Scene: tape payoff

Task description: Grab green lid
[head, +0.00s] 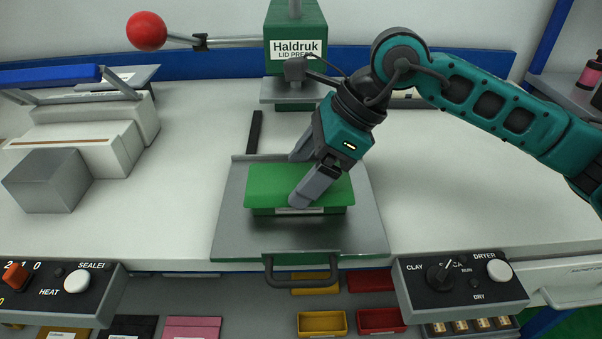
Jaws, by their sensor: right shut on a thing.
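The green lid (265,184) lies flat on top of a green box (333,210) with a pale label on its front. The box stands on a grey metal tray (235,225) with a dark front handle. My right gripper (300,178) reaches down from the upper right, and its grey fingers are shut on the lid, one at the near side and one toward the back. The far finger's contact is partly hidden. The lid still appears to rest on the box. My left gripper is not in view.
A green lid press (296,45) marked Haldruk, with a red-knobbed lever (147,31), stands behind. A sealer (85,140) and a grey block (48,180) are at left. A control box marked Dryer (460,283) is front right. The bench right of the tray is clear.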

